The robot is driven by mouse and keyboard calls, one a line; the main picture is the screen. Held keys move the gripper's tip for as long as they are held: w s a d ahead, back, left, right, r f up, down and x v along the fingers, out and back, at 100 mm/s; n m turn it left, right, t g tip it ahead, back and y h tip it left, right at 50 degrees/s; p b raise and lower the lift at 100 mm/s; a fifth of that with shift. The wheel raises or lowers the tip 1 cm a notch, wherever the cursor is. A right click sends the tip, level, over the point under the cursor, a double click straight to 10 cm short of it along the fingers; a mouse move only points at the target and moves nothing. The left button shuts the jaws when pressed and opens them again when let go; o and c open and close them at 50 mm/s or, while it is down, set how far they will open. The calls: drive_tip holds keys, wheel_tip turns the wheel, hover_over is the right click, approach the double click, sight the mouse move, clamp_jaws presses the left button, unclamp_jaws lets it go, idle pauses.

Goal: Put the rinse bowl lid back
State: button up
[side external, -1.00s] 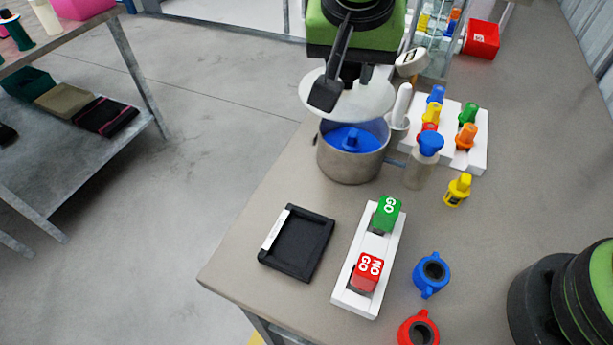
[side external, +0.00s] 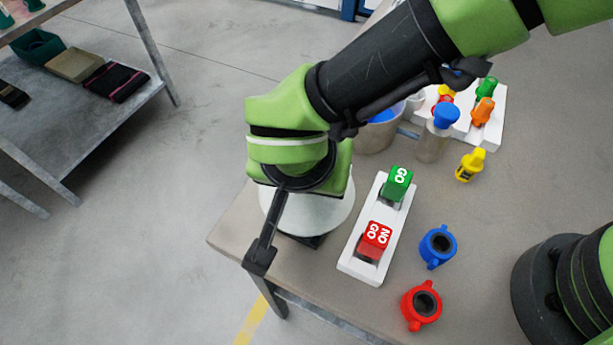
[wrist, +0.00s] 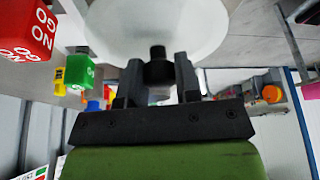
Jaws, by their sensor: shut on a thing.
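The lid is a white disc with a black knob, seen in the side view (side external: 328,214) and in the wrist view (wrist: 200,28). My gripper (wrist: 158,75) is shut on the knob, and the disc lies beyond the fingers. In the side view the wrist hides the fingers. The lid is over the black tray (side external: 314,241) at the table's front left corner and covers most of it. I cannot tell whether they touch. The steel rinse bowl (side external: 377,140) stands farther back, open, with blue inside, and my arm partly hides it.
A white holder with a green GO block (side external: 397,184) and a red NO GO block (side external: 375,240) stands right of the lid. Blue (side external: 437,246) and red (side external: 421,305) ring parts lie farther right. A bottle with a blue cap (side external: 434,140) stands beside the bowl.

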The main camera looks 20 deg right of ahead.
drive_tip(key=shift+f, duration=0.85)
drive_tip(key=shift+f, duration=0.6)
drive_tip(key=o, duration=1)
drive_tip(key=shift+o, duration=0.2)
drive_tip(key=shift+r, duration=0.15)
